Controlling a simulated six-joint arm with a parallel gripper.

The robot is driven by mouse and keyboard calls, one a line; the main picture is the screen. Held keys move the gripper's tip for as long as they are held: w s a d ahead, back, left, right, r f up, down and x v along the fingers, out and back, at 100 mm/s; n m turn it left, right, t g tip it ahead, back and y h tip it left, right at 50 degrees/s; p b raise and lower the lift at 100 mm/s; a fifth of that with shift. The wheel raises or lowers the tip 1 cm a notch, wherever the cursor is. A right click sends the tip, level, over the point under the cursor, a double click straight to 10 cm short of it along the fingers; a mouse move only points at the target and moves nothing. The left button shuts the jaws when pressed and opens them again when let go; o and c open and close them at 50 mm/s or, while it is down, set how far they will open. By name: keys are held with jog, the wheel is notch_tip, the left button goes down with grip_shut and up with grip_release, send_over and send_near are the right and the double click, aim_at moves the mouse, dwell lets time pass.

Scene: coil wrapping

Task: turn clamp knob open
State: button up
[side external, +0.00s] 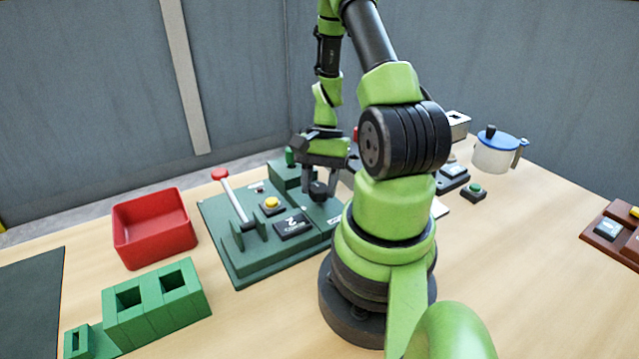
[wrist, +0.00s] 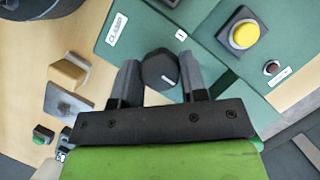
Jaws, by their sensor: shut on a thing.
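The clamp knob (wrist: 159,70) is a black, faceted knob with a small pale mark, on the green machine base (wrist: 195,20). A white "CLAMP" label (wrist: 116,29) lies beside it. My gripper (wrist: 157,78) is shut on the knob, with one finger on each side of it in the wrist view. In the side external view my gripper (side external: 325,178) reaches down over the right part of the green base (side external: 245,270), and the dark knob (side external: 319,190) shows between its fingers. The arm partly hides that area.
The base also carries a yellow button (side external: 271,203) and a red-tipped lever (side external: 232,197). A red bin (side external: 154,228) and a green slotted block (side external: 155,302) stand to the left. A blue-lidded pot (side external: 497,152) stands at the right. Bare table lies at the front right.

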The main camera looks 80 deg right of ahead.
jog(key=o, duration=0.9)
jog(key=v, duration=1)
jog(key=w+a+r+n+t+h, duration=0.2)
jog(key=w+a+r+n+h, duration=0.35)
jog(key=a+r, duration=0.6)
jog(key=s+a+r+n+t+y, duration=0.1)
jog(key=s+a+r+n+t, duration=0.1)
jog(key=a+n, duration=0.2)
jog(key=s+a+r+n+t+y, duration=0.2)
jog(key=a+n+t, duration=0.1)
jog(key=a, duration=0.4)
jog(key=shift+a+r+n, duration=0.3)
jog(key=shift+r+n, duration=0.05)
jog(key=shift+n, duration=0.5)
